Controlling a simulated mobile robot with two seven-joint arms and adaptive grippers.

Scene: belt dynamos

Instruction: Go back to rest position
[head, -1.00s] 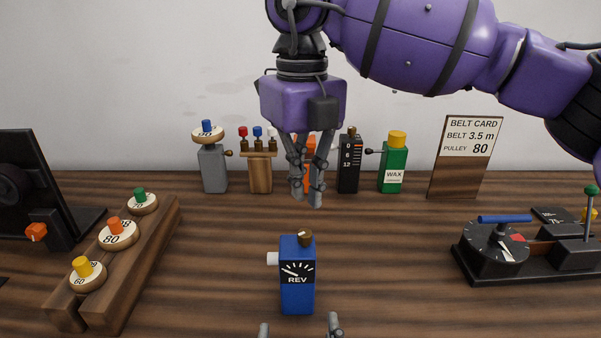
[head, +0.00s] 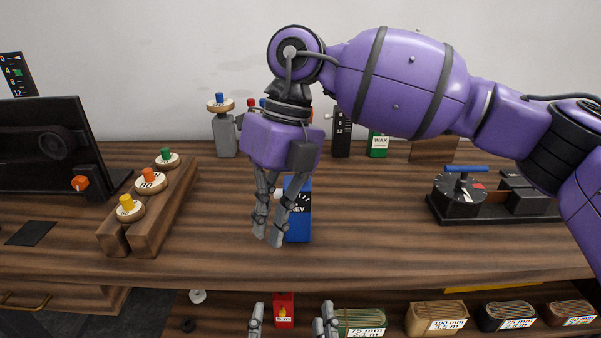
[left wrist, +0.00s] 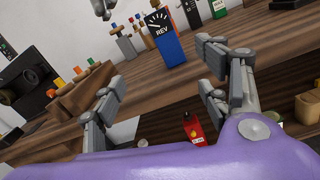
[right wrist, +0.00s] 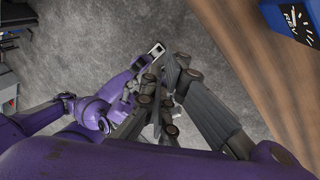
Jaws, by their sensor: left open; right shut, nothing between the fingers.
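My right gripper (head: 268,240) hangs fingers-down over the table top, in front of and partly covering the blue REV box (head: 300,222). Its fingers are together with nothing between them; it also shows in the right wrist view (right wrist: 172,65). My left gripper (head: 290,320) is at the bottom of the head view, in front of the table's edge. Its fingers are spread wide and empty, as the left wrist view (left wrist: 160,65) also shows. The blue REV box stands upright on the table, also visible in the left wrist view (left wrist: 166,42).
A wooden rack (head: 150,215) with several pulleys stands at left, a black dial device (head: 460,205) at right. Below the table edge, a shelf holds a red container (head: 284,308) and several labelled belt bundles (head: 436,318). Clear table lies between the box and the dial device.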

